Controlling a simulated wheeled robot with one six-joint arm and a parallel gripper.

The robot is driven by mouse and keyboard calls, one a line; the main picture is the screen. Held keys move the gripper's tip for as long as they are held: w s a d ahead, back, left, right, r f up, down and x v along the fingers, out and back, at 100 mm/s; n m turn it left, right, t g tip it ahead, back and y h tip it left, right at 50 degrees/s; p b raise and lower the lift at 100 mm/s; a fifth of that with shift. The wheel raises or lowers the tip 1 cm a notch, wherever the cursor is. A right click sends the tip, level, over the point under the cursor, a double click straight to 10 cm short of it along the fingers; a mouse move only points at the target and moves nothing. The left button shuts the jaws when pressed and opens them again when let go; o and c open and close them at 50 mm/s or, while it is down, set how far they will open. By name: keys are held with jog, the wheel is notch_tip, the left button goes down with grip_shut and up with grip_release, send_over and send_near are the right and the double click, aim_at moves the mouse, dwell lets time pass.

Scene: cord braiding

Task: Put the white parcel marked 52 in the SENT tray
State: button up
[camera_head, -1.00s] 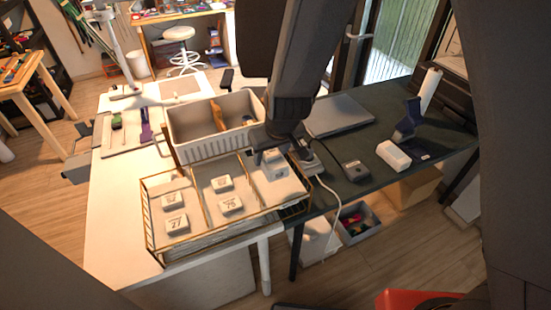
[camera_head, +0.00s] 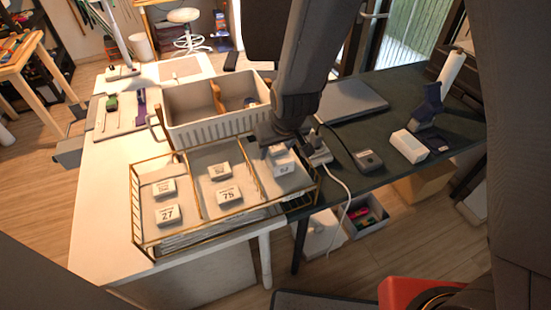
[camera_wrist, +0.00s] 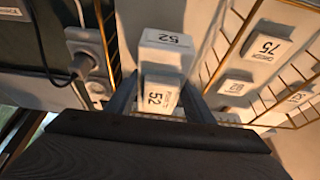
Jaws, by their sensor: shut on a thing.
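My gripper (camera_wrist: 160,100) is shut on the white parcel marked 52 (camera_wrist: 158,96). A second white face marked 52 shows just beyond it; I cannot tell whether it belongs to the same parcel. In the head view, the parcel (camera_head: 284,168) is at the right compartment of the gold wire tray (camera_head: 222,226). My gripper (camera_head: 281,149) is above that compartment and partly hides the parcel. I cannot tell whether the parcel touches the compartment floor. No SENT lettering is readable.
The parcel marked 75 (camera_head: 229,195) and a smaller one lie in the middle compartment. The parcel marked 27 (camera_head: 167,214) and another lie in the left one. A white bin (camera_head: 205,133) stands behind. A plug and cable (camera_head: 319,151) lie close right of the tray.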

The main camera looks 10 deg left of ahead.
jog(key=shift+f, duration=1.35)
jog(key=shift+f, duration=0.25)
jog(key=o, duration=1.1)
jog(key=shift+r, duration=0.1)
jog(key=shift+r, duration=0.55)
jog(key=p+v, duration=0.4)
jog(key=v, duration=0.7)
jog(key=shift+s+d+r+p, duration=0.1)
jog(key=shift+r+p, duration=0.05)
jog(key=shift+p, duration=0.25)
jog(key=shift+d, duration=0.1)
